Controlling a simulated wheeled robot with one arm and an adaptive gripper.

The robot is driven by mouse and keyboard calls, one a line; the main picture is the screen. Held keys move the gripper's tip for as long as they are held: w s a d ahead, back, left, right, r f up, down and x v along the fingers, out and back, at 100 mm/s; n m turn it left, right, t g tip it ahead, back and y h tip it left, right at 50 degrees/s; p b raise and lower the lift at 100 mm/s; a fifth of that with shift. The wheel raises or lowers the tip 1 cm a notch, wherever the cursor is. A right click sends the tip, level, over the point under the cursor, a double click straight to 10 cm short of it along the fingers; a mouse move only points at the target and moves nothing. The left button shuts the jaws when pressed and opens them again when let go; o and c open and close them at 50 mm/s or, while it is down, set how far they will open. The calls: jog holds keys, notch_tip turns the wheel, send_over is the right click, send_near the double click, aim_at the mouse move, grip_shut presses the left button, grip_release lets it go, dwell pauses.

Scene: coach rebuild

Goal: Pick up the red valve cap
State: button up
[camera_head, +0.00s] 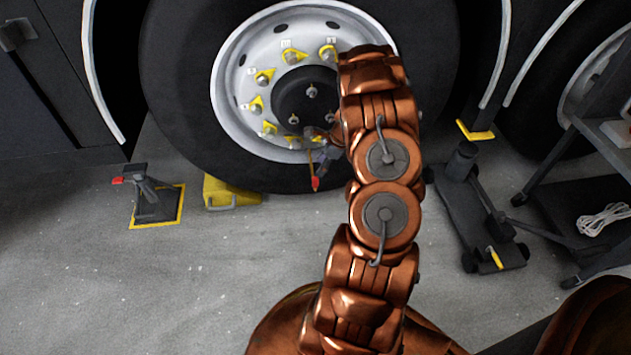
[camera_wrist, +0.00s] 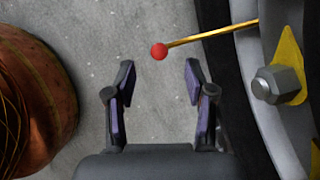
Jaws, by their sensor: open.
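The red valve cap (camera_wrist: 159,51) is a small red ball at the end of a thin brass valve stem (camera_wrist: 212,34). In the wrist view it lies just beyond the fingertips, roughly centred between them. My gripper (camera_wrist: 159,80) is open and empty, with a dark finger on each side. In the head view the red cap (camera_head: 315,184) shows low in front of the tyre, below the hub. My gripper (camera_head: 322,165) is beside it, partly hidden by my copper arm.
The large wheel rim (camera_head: 230,95) has several yellow-marked nuts; one lug nut (camera_wrist: 275,86) is close right of my gripper. A jack stand (camera_head: 150,200), a yellow wheel chock (camera_head: 230,192) and a floor jack (camera_head: 470,205) stand on the grey floor.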

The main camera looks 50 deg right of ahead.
aim_at(316, 178)
jog(key=x, duration=0.2)
jog(key=shift+f+b, duration=0.3)
jog(key=shift+b, duration=0.1)
jog(key=shift+s+b+x, duration=0.1)
jog(key=shift+b+x, duration=0.45)
jog(key=shift+x, duration=0.4)
jog(key=shift+s+b+x, duration=0.15)
jog(key=shift+b+x, duration=0.35)
jog(key=shift+x, duration=0.5)
jog(key=shift+w+f, duration=0.25)
jog(key=shift+f, duration=0.45)
jog(key=shift+c, duration=0.3)
jog(key=c, duration=0.9)
